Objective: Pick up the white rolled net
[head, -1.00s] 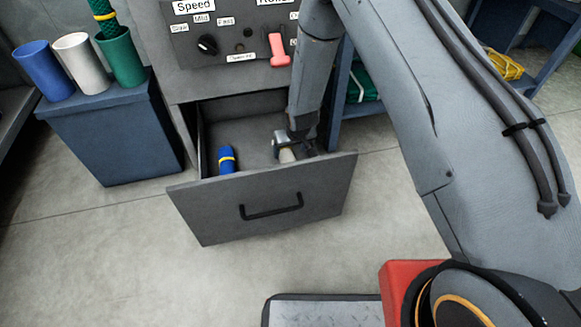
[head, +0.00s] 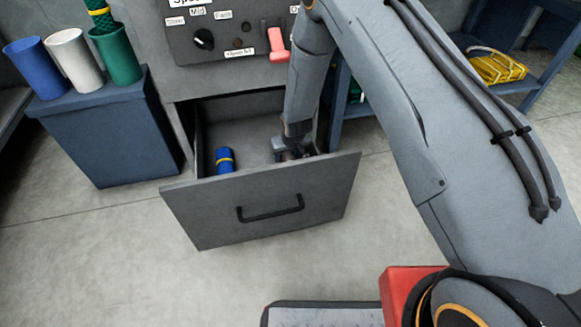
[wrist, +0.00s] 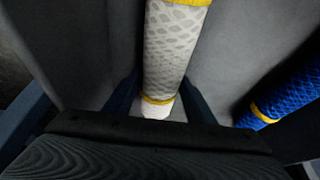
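The white rolled net (wrist: 172,45) with yellow bands lies in the open grey drawer (head: 262,212). In the wrist view it runs up and down the middle of the picture, its near end between my fingers. My gripper (wrist: 160,92) is open, with one finger on each side of the roll and small gaps showing. In the head view my gripper (head: 290,152) is down inside the drawer's right part, and it and the drawer front hide the white net.
A blue rolled net (head: 225,160) with a yellow band lies in the drawer's left part, right of the white one in the wrist view. The drawer walls are close. Blue, white and green cups (head: 118,53) stand on a cabinet to the left.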

